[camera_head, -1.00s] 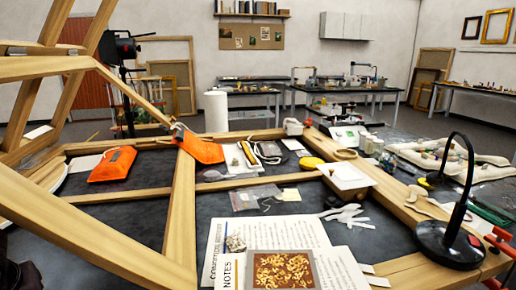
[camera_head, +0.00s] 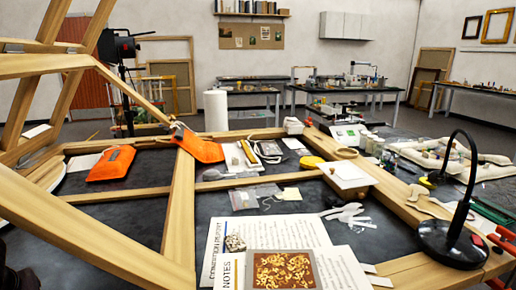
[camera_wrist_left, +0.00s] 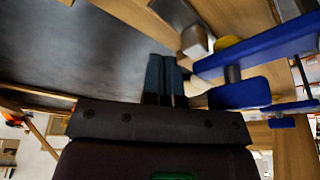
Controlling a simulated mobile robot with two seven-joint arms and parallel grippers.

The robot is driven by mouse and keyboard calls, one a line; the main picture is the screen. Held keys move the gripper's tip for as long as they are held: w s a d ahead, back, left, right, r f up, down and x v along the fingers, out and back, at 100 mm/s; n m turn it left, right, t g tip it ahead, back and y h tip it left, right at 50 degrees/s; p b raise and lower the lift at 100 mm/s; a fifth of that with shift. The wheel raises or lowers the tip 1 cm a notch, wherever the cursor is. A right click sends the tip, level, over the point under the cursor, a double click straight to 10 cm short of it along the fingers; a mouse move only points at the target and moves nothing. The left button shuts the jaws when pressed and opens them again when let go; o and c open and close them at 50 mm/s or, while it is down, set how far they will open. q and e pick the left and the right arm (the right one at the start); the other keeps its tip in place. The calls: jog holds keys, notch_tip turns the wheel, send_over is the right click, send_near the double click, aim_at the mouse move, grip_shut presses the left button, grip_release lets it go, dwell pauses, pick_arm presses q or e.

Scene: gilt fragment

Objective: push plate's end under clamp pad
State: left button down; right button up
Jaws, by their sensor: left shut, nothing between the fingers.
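My left gripper (camera_wrist_left: 166,80) shows in the left wrist view with its two dark fingers together and nothing between them. A blue clamp (camera_wrist_left: 258,52) is just right of the fingertips, apart from them in the picture. A short grey cylinder (camera_wrist_left: 232,74) sits between its upper bar and a lower blue block (camera_wrist_left: 240,93); I cannot tell for sure which part is the pad. A pale block (camera_wrist_left: 194,41) lies beyond the fingertips on the wood. I cannot single out the plate. Neither gripper shows in the head view, and the blue clamp cannot be made out there.
Wooden beams (camera_head: 180,200) cross the dark tabletop (camera_head: 285,205) and rise at the left. A black lamp (camera_head: 452,240) and a red clamp (camera_head: 503,240) stand at the right. Printed sheets (camera_head: 280,232), an orange pouch (camera_head: 112,164) and small tools lie between the beams.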

pick_arm(q)
jog(key=shift+f, duration=0.15)
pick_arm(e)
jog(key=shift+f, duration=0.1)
pick_arm(q)
jog(key=shift+s, duration=0.1)
jog(key=shift+s+d+p, duration=0.2)
jog(key=shift+s+p, duration=0.2)
jog(key=shift+s, duration=0.7)
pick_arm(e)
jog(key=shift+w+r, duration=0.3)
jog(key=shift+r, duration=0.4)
pick_arm(q)
jog(key=shift+w, duration=0.45)
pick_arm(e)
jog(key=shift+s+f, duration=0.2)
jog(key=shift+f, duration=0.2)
pick_arm(q)
jog(key=shift+r, duration=0.2)
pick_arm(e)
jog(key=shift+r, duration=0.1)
